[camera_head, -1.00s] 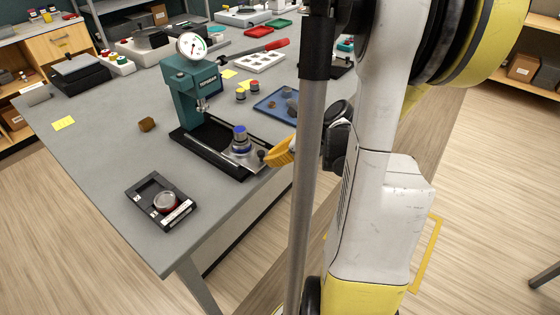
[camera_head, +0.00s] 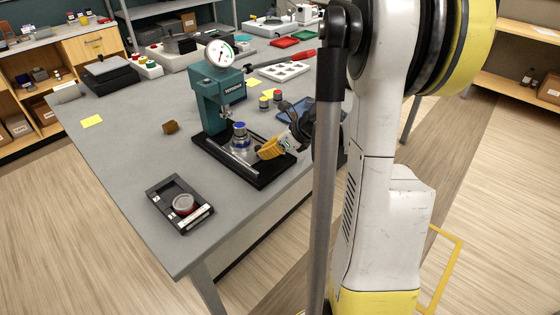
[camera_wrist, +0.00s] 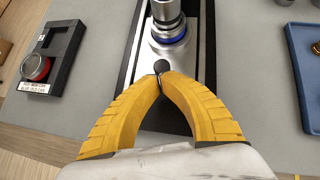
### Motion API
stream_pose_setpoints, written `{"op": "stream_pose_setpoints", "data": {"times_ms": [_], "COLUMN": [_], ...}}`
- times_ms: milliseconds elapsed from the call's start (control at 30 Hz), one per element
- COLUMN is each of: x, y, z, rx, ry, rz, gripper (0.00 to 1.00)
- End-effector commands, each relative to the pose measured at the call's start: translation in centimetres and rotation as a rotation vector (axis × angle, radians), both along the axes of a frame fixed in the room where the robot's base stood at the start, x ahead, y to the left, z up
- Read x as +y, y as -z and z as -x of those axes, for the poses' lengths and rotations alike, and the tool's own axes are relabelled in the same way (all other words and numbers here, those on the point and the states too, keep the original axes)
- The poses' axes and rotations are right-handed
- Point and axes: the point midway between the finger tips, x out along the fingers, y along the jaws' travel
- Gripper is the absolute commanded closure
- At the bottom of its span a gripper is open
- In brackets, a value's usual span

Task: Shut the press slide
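The teal press (camera_head: 220,98) with a dial gauge stands on a black base (camera_head: 262,181) on the grey bench. Its metal slide (camera_head: 236,158) carries a blue-ringed metal part (camera_head: 240,134), close beside the press column. The slide plate also shows in the wrist view (camera_wrist: 168,118), running between black rails. A black knob (camera_wrist: 161,67) is at the slide's outer end. My gripper (camera_head: 260,153) has yellow fingers. In the wrist view its tips (camera_wrist: 160,76) come together right at the knob and seem to touch it. Whether they pinch its stem is hard to see.
A black tray (camera_head: 160,199) with a red-ringed part lies at the bench's near corner. The bench's front edge is close.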

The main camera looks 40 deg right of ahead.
Motion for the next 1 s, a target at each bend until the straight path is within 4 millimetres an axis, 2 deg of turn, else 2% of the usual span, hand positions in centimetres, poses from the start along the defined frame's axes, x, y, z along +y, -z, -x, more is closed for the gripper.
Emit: {"op": "stream_pose_setpoints", "data": {"times_ms": [33, 200, 400, 1000], "x": [0.2, 0.4, 0.5, 0.4], "y": [0.0, 0.0, 0.0, 0.0], "z": [-1.1, -3.9, -5.7, -6.1], "rx": [0.0, 0.0, 0.0, 0.001], "ry": [-0.004, -0.001, -0.001, 0.0], "rz": [0.001, 0.0, -0.001, 0.0], "gripper": [1.0, 1.0, 1.0, 1.0]}}
